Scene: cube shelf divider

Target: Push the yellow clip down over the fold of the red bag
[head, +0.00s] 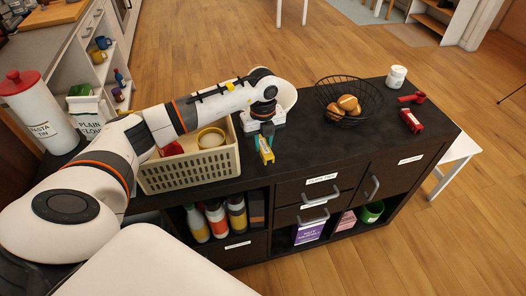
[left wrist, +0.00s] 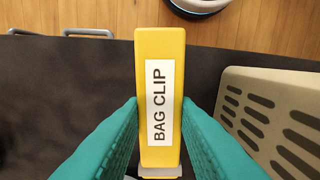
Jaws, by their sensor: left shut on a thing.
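My left gripper (head: 262,141) is shut on the yellow clip (head: 267,155) above the dark cabinet top, just right of the cream basket. In the left wrist view the clip (left wrist: 160,60), labelled "BAG CLIP", sits between the two teal fingers (left wrist: 160,140). A red item (head: 171,149), perhaps the red bag, shows in the basket, partly hidden by my arm. A small red packet (head: 411,121) with a pale label lies at the right of the top; I cannot tell which is the bag. No fold is clearly visible. My right gripper is not in view.
The cream basket (head: 190,176) also holds a round yellow-rimmed container (head: 211,138).

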